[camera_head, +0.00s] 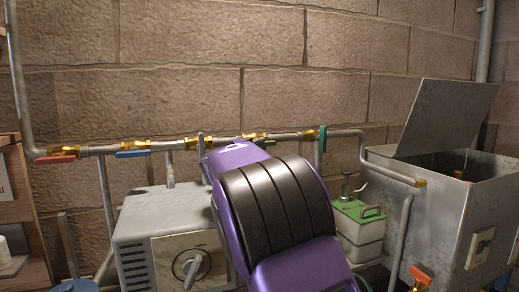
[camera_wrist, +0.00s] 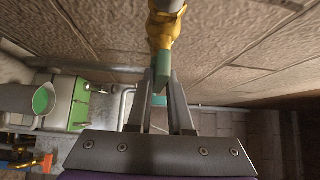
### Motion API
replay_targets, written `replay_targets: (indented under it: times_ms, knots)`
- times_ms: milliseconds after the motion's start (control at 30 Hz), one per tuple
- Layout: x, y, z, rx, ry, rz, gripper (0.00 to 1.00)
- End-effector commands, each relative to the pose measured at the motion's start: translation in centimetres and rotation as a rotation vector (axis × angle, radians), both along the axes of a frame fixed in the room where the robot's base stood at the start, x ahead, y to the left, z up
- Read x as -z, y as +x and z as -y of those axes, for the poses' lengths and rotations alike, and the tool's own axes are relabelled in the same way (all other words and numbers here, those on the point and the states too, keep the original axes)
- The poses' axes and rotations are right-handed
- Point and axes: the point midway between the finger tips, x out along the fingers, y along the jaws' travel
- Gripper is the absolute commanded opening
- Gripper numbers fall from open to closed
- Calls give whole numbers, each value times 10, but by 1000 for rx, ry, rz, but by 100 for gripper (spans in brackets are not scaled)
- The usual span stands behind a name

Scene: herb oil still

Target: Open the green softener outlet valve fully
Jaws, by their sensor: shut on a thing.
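In the wrist view, my gripper (camera_wrist: 161,88) is shut on a green valve handle (camera_wrist: 162,64), with a finger on either side. The handle sits below a brass valve body (camera_wrist: 162,30) on a pipe. How far it is turned is hard to tell, as the fingers cover part of it. In the head view, my purple and black arm hides my gripper. A brass valve (camera_head: 258,138) shows on the wall pipe just above the arm, and a green handle (camera_head: 322,138) stands across the pipe farther right.
The wall pipe also carries a red handle (camera_head: 54,159) and a blue handle (camera_head: 132,154) at left. A grey box with a dial (camera_head: 165,225) stands below. A green-lidded container (camera_head: 360,213) and an open metal tank (camera_head: 420,180) are at right. The block wall is close behind.

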Motion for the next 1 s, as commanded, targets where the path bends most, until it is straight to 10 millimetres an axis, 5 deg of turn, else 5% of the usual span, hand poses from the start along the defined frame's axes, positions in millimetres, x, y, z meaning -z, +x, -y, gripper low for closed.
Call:
replay_targets:
  times_ms: [100,133,267,667,1000]
  knots:
    - [0,0,0,1,-3,-2,0]
    - [0,0,0,1,-3,-2,24]
    - [0,0,0,1,-3,-1,47]
    - [1,-6,-4,-1,0,-2,47]
    - [3,-67,-38,-4,1,-2,47]
